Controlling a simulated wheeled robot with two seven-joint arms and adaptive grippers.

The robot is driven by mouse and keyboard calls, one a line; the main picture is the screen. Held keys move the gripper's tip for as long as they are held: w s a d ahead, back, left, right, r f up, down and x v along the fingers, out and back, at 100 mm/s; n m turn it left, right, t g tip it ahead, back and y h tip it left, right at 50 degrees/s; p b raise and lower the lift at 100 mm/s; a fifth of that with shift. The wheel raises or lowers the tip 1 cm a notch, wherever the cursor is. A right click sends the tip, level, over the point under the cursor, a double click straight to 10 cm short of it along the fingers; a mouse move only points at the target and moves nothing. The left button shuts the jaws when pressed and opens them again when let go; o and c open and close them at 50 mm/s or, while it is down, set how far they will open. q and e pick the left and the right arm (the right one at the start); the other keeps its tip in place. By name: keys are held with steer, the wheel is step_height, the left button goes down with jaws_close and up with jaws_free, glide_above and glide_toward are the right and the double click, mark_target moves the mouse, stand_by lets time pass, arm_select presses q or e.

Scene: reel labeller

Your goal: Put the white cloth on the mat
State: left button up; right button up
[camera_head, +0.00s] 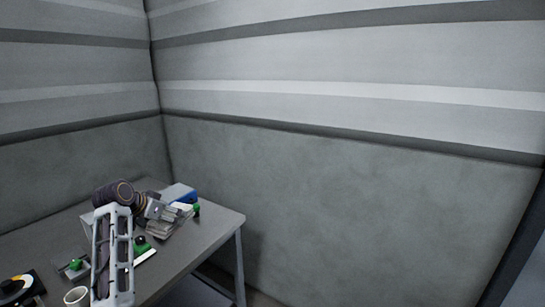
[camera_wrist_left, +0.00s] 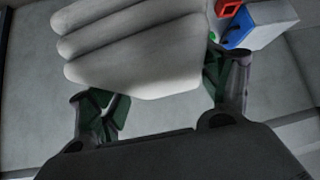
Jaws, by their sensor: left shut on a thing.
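The white cloth (camera_wrist_left: 135,50) is a thick, folded bundle in the left wrist view, filling the space between and beyond my left fingers. My left gripper (camera_wrist_left: 160,92) is shut on it, with dark green pads at its near edge. In the head view my left gripper (camera_head: 158,209) is small, above the far right part of the table; the cloth there is hard to separate from pale things around it. I cannot make out the mat in either view. My right gripper is not in view.
The grey table (camera_head: 215,232) stands at lower left, with bare top near its right corner. A blue-sided box (camera_head: 183,192) lies behind the gripper. A white cup (camera_head: 76,296) and a black device (camera_head: 20,288) stand near the front. Padded grey walls enclose the back.

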arm_select(q)
steer(key=shift+w+a+r+n, duration=0.15)
steer(key=shift+w+a+n, duration=0.1)
steer(key=shift+n, duration=0.05)
steer(key=shift+w+a+r+n+t+y, duration=0.15)
steer(key=shift+w+a+r+n+y, duration=0.2)
steer(key=shift+a+r+n+y, duration=0.25)
steer(key=shift+w+a+r+n+t+y, duration=0.15)
steer(key=shift+w+a+r+n+y, duration=0.15)
steer(key=shift+a+r+n+y, duration=0.25)
step_height(320, 180, up, 13)
steer(key=s+n+y, duration=0.2)
steer(key=n+y, duration=0.1)
steer(key=n, duration=0.1)
steer(key=s+d+f+m+h, duration=0.1)
steer(key=s+d+f, duration=0.4)
steer(key=d+f, duration=0.3)
steer(key=s+d+f+m+h, duration=0.1)
steer(key=s+d+f, duration=0.4)
steer(key=f, duration=0.4)
steer(key=s+d+f, duration=0.1)
steer(key=s+f, duration=0.4)
steer(key=f, duration=0.4)
steer(key=s+d+f, duration=0.2)
steer(key=s+f, duration=0.4)
steer(key=f, duration=0.4)
steer(key=shift+s+m, duration=0.15)
steer(key=shift+m, duration=0.2)
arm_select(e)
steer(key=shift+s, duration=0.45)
